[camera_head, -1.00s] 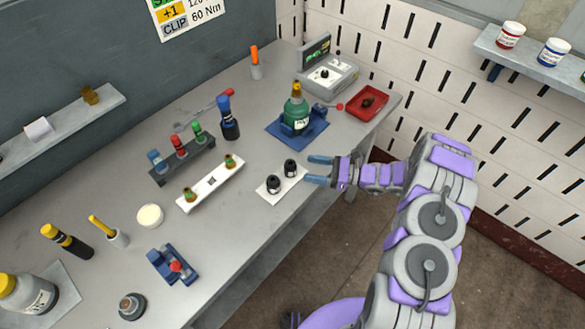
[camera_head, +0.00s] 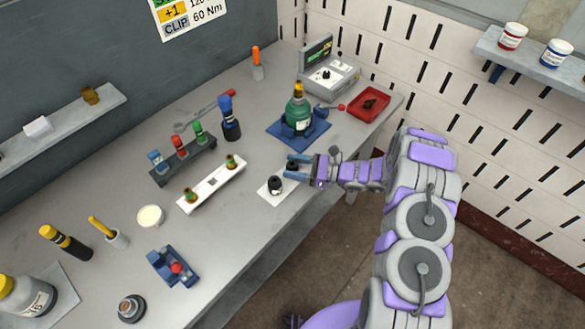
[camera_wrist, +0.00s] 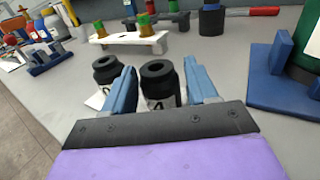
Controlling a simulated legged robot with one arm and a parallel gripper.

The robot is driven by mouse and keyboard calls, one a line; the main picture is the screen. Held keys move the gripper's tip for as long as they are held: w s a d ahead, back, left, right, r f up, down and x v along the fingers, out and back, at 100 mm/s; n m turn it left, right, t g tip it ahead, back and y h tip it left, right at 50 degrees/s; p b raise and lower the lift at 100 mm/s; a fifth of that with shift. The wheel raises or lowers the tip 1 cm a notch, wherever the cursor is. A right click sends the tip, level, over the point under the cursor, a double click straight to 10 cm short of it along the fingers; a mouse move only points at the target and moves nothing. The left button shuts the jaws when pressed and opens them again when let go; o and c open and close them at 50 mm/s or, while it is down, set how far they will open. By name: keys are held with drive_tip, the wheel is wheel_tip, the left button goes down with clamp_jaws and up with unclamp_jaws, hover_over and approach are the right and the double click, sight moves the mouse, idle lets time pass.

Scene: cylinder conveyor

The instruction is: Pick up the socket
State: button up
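Two black sockets with white labels stand upright on a white card (camera_head: 265,196) near the bench's front edge. In the head view one socket (camera_head: 276,184) is clear, and the other is mostly hidden by my gripper (camera_head: 292,168). In the wrist view the near socket (camera_wrist: 160,84), whose label seems to read 4, stands between my gripper's (camera_wrist: 161,75) two blue fingers. The left finger passes between it and the other socket (camera_wrist: 106,70). My gripper is open around the near socket. I cannot tell whether a finger touches it.
A blue stand with a green bottle (camera_head: 298,114) is behind the gripper. A white rack (camera_head: 212,184) with two brass-and-green parts lies left of the card. A red tray (camera_head: 369,103) is at the back right. The bench between card and rack is clear.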

drive_tip(key=shift+a, duration=0.1)
drive_tip(key=c, duration=0.9)
drive_tip(key=shift+r, duration=0.1)
